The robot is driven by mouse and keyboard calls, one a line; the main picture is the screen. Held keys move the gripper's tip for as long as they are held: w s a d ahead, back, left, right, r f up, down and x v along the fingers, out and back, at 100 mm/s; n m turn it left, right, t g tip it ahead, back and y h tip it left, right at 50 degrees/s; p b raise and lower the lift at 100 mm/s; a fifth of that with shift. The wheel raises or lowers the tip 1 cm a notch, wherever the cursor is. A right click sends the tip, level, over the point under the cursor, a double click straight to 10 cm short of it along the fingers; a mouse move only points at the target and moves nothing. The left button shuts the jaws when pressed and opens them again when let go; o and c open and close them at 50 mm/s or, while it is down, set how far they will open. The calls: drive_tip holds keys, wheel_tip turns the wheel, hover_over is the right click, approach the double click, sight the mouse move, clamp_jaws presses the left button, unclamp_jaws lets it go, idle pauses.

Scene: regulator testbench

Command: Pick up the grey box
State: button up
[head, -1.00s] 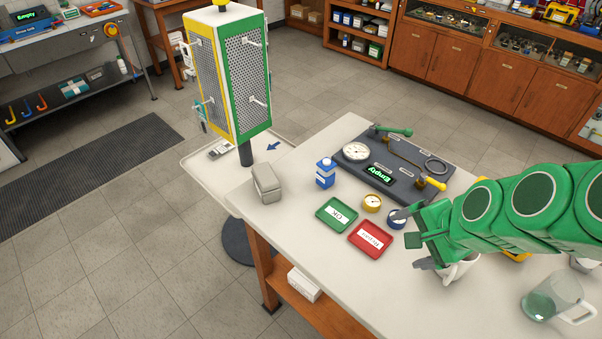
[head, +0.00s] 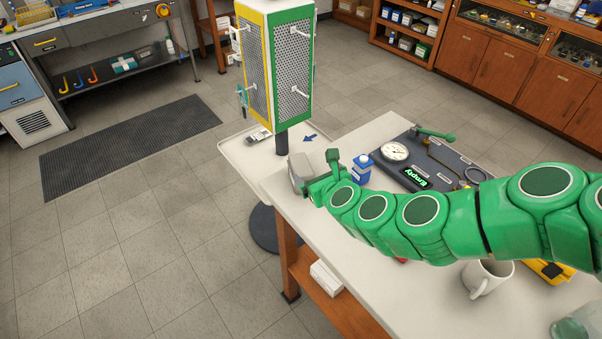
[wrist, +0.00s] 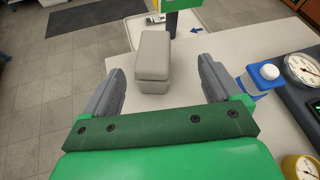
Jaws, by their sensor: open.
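The grey box (wrist: 153,62) stands on the white tabletop, between and just beyond the tips of my gripper (wrist: 158,72) in the wrist view. The jaws are wide apart, with a gap to the box on each side, and hold nothing. In the head view the grey box (head: 298,170) is at the table's far left corner, partly hidden behind my gripper (head: 316,178).
A blue-and-white bottle (head: 361,168) stands close to the right of my gripper. The dark test panel (head: 405,172) with a gauge lies further right. A white mug (head: 487,278) stands nearer. The green-and-yellow perforated tower (head: 290,70) rises behind the box, past the table edge.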

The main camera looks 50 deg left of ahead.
sight(303, 169)
drive_tip(key=a+f+m, duration=0.1)
drive_tip(key=a+f+m+t, duration=0.1)
drive_tip(key=shift+s+f+m, duration=0.15)
drive_tip(key=shift+s+m, duration=0.25)
drive_tip(key=shift+x, duration=3.9)
drive_tip(key=shift+s, duration=0.1)
drive_tip(key=c, duration=1.1)
drive_tip(key=shift+c, duration=0.2)
drive_tip(key=shift+r, duration=5)
